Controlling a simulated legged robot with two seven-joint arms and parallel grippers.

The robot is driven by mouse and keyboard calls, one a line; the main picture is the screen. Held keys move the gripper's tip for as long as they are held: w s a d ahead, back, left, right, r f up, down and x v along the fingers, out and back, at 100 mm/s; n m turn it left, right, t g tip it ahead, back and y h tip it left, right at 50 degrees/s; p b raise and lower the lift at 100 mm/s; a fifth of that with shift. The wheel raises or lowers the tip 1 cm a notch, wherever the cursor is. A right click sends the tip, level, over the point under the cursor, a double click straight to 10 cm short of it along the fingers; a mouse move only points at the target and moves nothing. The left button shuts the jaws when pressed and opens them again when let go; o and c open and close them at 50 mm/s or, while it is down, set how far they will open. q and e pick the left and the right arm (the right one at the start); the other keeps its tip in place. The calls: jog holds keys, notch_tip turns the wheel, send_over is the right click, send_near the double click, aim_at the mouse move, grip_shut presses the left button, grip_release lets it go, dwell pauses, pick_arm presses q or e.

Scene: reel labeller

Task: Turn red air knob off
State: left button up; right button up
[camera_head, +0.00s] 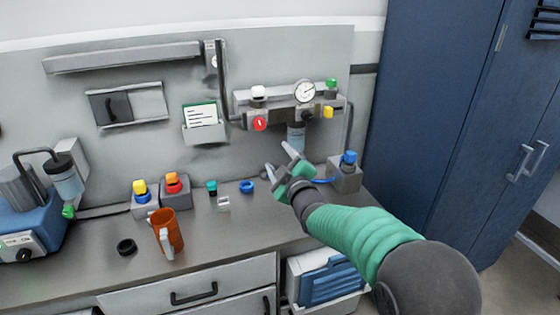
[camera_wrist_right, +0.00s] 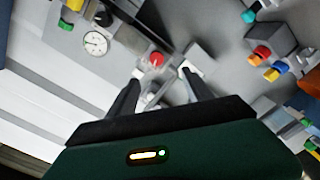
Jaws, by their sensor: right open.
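The red air knob (camera_head: 260,124) is a round red dial with a small white mark, on the left part of the wall-mounted air unit. In the right wrist view a red round part (camera_wrist_right: 156,60) shows beyond and between the fingers; I cannot tell whether it is this knob. My right gripper (camera_head: 276,157) is open and empty, below and to the right of the knob in the head view, apart from it. Its two fingers also show in the right wrist view (camera_wrist_right: 160,80). My left gripper is not in view.
A pressure gauge (camera_head: 304,91), green knob (camera_head: 331,84) and yellow part (camera_head: 328,112) sit near the red knob. Below are a blue-topped box (camera_head: 346,172), red button box (camera_head: 175,188), yellow button box (camera_head: 143,195) and orange mug (camera_head: 169,232). A blue cabinet (camera_head: 440,110) stands right.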

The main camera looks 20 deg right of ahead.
jog(key=s+b, duration=0.2)
jog(key=s, duration=1.5)
jog(key=shift+d, duration=0.45)
jog(key=shift+w+r, duration=0.1)
jog(key=shift+r, duration=0.1)
